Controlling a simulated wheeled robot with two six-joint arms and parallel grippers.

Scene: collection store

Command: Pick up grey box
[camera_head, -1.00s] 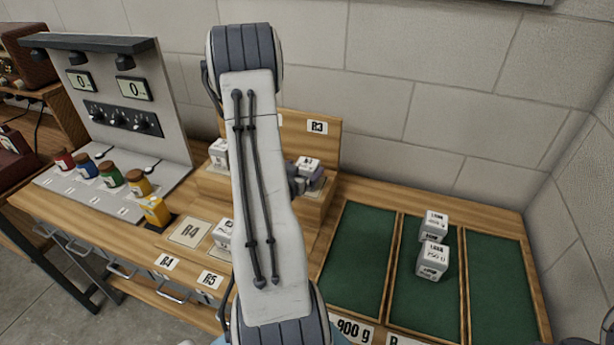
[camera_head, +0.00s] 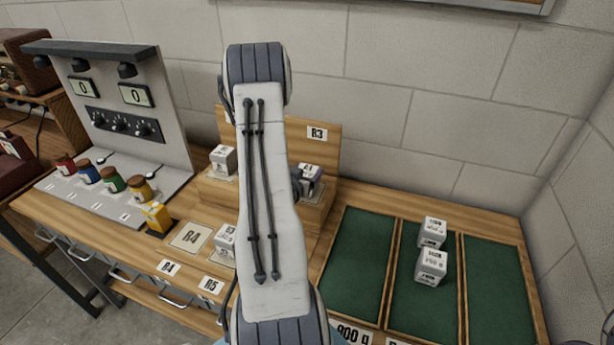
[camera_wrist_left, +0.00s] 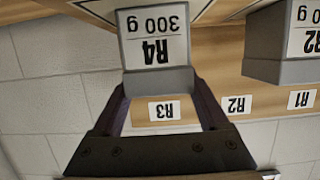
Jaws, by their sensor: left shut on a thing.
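My left gripper (camera_head: 308,184) is at the upper step of the wooden stand, in front of the R3 label (camera_head: 316,132), partly hidden by my left arm. Its fingers are shut on a grey box (camera_head: 309,170) with a white label. In the left wrist view the box (camera_wrist_left: 155,40) appears upside down, reads "R4 300 g", and sits between the finger ends (camera_wrist_left: 160,88). I cannot tell whether it still touches the step. My right gripper is not in view.
Another grey box (camera_head: 223,160) stands on the step at left, and one (camera_head: 226,240) lower down near an empty R4 plate (camera_head: 190,236). Two boxes (camera_head: 431,265) stand in the middle green tray (camera_head: 410,305); the side trays are empty. Coloured jars (camera_head: 113,180) stand at left.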

